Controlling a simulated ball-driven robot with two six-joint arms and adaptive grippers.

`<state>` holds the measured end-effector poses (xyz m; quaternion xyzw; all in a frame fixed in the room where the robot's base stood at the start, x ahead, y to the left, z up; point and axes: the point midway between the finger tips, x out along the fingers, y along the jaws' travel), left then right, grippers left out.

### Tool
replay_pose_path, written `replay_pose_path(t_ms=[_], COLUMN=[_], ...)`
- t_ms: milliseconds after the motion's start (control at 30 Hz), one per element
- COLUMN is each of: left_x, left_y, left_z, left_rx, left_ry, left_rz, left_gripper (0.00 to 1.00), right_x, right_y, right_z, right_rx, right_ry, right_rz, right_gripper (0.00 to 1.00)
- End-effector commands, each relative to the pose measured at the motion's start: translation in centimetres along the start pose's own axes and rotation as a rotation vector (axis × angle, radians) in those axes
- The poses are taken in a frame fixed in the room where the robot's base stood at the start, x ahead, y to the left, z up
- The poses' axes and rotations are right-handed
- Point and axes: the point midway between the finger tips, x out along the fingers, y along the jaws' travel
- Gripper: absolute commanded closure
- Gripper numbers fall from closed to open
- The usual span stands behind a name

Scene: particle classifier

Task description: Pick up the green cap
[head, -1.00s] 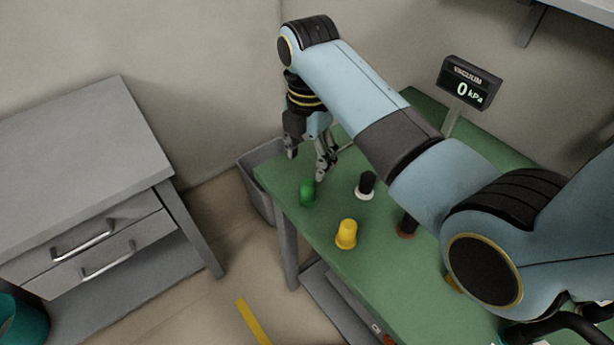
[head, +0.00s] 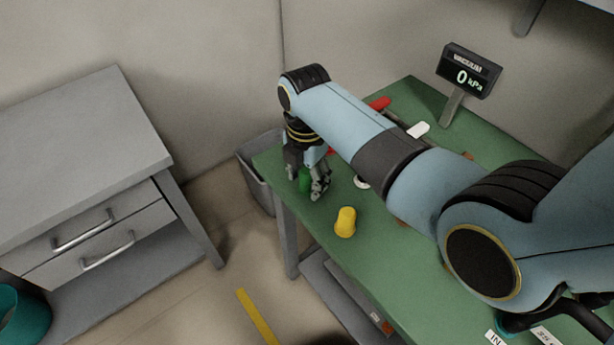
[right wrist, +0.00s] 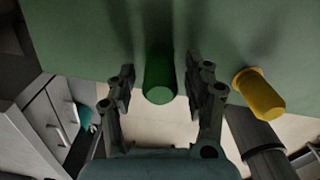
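The green cap (head: 304,181) stands near the left corner of the green table (head: 335,240). My right gripper (head: 306,186) is down around it, one finger on each side. In the right wrist view the cap (right wrist: 160,80) sits between the two fingers, with a visible gap on each side. My right gripper (right wrist: 162,88) is open and holds nothing. My left gripper is not in view.
A yellow cap (head: 345,222) stands on the table near the green one, and it shows right of the fingers in the wrist view (right wrist: 258,94). A white ring (head: 361,182) is partly hidden behind my arm. A grey bin (head: 256,180) stands beyond the table edge.

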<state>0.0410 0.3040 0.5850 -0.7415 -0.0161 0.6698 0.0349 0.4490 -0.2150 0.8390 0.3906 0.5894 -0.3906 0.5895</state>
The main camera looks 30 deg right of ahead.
Motion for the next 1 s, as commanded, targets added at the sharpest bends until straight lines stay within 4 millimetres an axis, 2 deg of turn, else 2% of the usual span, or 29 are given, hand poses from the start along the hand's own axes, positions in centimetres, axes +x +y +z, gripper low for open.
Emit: replay_pose_path(t_ms=[33,300,667,767,900,1000], left_x=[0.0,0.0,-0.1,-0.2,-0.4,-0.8], left_y=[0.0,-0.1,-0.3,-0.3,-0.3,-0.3], left_z=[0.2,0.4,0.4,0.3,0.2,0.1], left_rx=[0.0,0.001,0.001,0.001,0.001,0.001], left_ry=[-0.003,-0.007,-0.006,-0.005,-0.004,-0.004], left_rz=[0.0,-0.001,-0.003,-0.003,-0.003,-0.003], left_gripper=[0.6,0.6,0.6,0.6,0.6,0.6], right_x=[0.0,0.0,-0.6,-1.7,-4.2,-5.3], right_y=[0.0,0.0,0.1,0.1,0.1,-2.1], right_z=[0.0,0.0,0.0,0.1,0.1,-0.1], right_rx=[0.0,0.0,0.0,0.0,0.0,0.001], right_ry=[0.0,0.0,-0.001,-0.002,-0.002,-0.001], right_rz=[0.0,0.0,0.002,0.003,0.004,-0.001], right_gripper=[0.57,0.92,0.93,0.93,0.93,0.93])
